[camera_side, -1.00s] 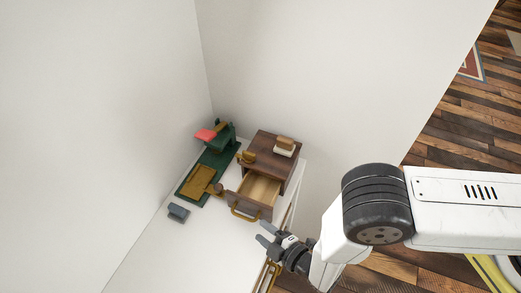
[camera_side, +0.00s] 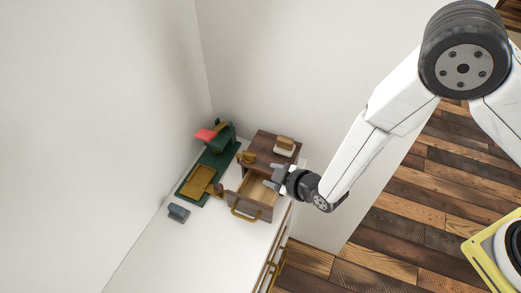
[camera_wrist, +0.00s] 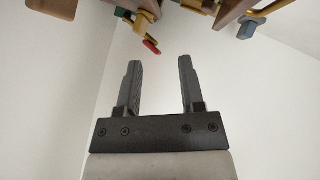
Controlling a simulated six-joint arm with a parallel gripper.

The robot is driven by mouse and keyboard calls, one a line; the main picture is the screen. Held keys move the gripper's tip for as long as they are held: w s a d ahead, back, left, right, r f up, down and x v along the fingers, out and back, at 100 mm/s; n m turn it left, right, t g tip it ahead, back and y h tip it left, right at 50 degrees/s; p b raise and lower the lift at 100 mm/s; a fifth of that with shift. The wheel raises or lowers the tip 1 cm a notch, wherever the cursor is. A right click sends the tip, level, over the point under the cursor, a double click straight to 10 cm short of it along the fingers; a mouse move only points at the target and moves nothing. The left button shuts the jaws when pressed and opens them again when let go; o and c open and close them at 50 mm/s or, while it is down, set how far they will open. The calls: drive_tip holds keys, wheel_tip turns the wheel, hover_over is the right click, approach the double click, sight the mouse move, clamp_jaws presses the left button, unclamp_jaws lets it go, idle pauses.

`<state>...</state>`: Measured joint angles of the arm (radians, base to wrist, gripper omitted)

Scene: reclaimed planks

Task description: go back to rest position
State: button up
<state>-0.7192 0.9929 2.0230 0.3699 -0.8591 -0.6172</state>
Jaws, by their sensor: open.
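My gripper (camera_side: 275,178) is open and empty in the side view, at the right side of a small brown wooden cabinet (camera_side: 262,148) and over the right part of its pulled-out drawer (camera_side: 252,194). The gap between fingertips and cabinet cannot be judged. In the wrist view my gripper (camera_wrist: 157,70) has its two dark fingers spread with nothing between them. The drawer stands open with a brass handle on its front; its visible interior looks empty.
A white-and-tan block (camera_side: 285,146) sits on the cabinet. A green stand (camera_side: 212,165) with a red piece (camera_side: 205,135) and a yellow tray (camera_side: 200,182) stands left. A blue-grey block (camera_side: 178,213) lies on the white surface (camera_side: 185,255). White walls enclose the back and left.

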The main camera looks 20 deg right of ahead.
drive_tip(key=w+d+r+m+g+h, duration=0.1)
drive_tip(key=w+d+r+m+g, duration=0.15)
drive_tip(key=d+r, duration=0.45)
drive_tip(key=s+d+r+m+g+h, duration=0.1)
drive_tip(key=s+d+r+m+g, duration=0.1)
drive_tip(key=s+d+r+m, duration=0.2)
drive_tip(key=s+d+r+m+g+h, duration=0.2)
drive_tip(key=s+d, duration=0.8)
drive_tip(key=d, duration=0.7)
wheel_tip(320, 180, up, 3)
drive_tip(key=shift+s+d+m+g, duration=0.3)
drive_tip(key=shift+m+g, duration=0.35)
drive_tip(key=shift+m, duration=0.5)
